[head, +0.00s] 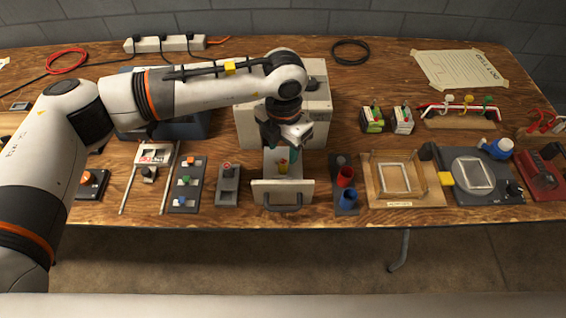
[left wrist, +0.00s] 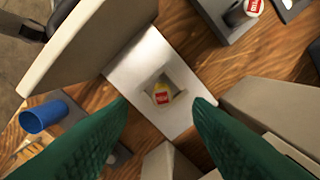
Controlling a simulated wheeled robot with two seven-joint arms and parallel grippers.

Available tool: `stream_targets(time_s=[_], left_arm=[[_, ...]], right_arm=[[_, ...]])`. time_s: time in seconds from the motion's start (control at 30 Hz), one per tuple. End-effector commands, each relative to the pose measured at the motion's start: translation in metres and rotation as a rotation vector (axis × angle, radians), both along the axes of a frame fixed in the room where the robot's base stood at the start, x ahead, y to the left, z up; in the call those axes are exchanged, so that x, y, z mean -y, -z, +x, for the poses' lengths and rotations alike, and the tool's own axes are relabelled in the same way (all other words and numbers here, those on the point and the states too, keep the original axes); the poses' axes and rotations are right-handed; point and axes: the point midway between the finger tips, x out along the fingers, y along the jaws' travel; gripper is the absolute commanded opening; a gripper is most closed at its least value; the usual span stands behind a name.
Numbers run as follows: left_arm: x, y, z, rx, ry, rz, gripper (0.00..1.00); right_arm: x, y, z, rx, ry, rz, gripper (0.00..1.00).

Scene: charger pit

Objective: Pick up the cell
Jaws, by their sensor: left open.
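The cell (head: 282,167), small with yellow and red on it, sits in the open drawer (head: 267,190) of a beige box (head: 250,128). In the left wrist view the cell (left wrist: 161,97) lies in a square recess of a light plate (left wrist: 135,75). My left gripper (head: 282,154) is above the drawer, pointing down. Its green fingers (left wrist: 160,104) are open, one on each side of the cell in the picture, with nothing between them. The gap in height to the cell is hard to judge. My right gripper is not in view.
The drawer front with its handle (head: 284,198) stands up at the table's near edge. Red (head: 346,177) and blue (head: 348,197) cups stand close on the right. A grey block (head: 228,186) stands on the left. The beige box rises behind the gripper.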

Motion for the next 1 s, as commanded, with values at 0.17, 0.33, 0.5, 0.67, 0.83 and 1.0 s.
stream_targets(time_s=[0.17,0.33,0.5,0.67,0.83,1.0], left_arm=[[0.001,0.013,0.000,-0.001,0.001,-0.002,0.46],[-0.001,0.034,0.002,-0.003,0.000,-0.001,0.46],[-0.001,0.057,0.003,-0.001,0.000,-0.003,0.46],[-0.001,0.063,0.003,-0.001,0.002,-0.004,0.46],[-0.001,0.063,0.003,-0.001,0.002,-0.004,0.43],[-0.001,0.063,0.003,-0.001,0.002,-0.004,0.15]], right_arm=[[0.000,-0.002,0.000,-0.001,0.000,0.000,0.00],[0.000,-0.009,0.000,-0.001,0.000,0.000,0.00],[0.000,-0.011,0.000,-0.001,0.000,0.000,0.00],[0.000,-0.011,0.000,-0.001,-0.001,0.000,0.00],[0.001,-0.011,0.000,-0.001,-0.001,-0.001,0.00],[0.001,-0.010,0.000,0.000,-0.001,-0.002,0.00]])
